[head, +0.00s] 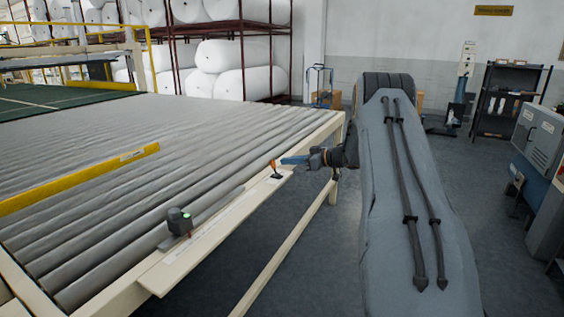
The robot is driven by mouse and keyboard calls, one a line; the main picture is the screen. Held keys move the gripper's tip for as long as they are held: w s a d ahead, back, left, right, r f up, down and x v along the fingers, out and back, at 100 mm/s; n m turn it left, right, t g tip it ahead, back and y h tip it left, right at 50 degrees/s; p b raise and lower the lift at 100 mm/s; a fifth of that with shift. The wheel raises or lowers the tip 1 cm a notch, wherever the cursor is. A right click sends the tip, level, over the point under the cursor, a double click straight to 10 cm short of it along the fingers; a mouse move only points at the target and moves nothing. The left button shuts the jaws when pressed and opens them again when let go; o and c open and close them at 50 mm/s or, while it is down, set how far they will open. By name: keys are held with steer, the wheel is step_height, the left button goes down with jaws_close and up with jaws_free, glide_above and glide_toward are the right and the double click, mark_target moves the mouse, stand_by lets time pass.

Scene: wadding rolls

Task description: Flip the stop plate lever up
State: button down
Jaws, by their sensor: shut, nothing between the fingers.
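The small lever (274,168) has an orange handle and a dark base, and stands on the cream side rail of the roller table. The handle looks roughly upright, leaning slightly. My gripper (284,161) reaches in from the right with its blue fingers shut and empty. Its tip is close to the right side of the orange handle; I cannot tell whether they touch. A long yellow bar (85,178) lies across the rollers at the left, which may be the stop plate.
A dark grey box-like device (179,221) sits on the near rail. The roller table (246,191) fills the left side. Open grey floor (311,262) lies to its right. White rolls on red racks (242,85) stand behind. A black shelf (509,98) and grey cabinet (538,135) are at the right.

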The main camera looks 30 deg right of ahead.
steer(key=b+v, duration=0.3)
steer(key=v, duration=0.7)
steer(key=shift+r, duration=0.35)
steer(key=shift+d, duration=0.1)
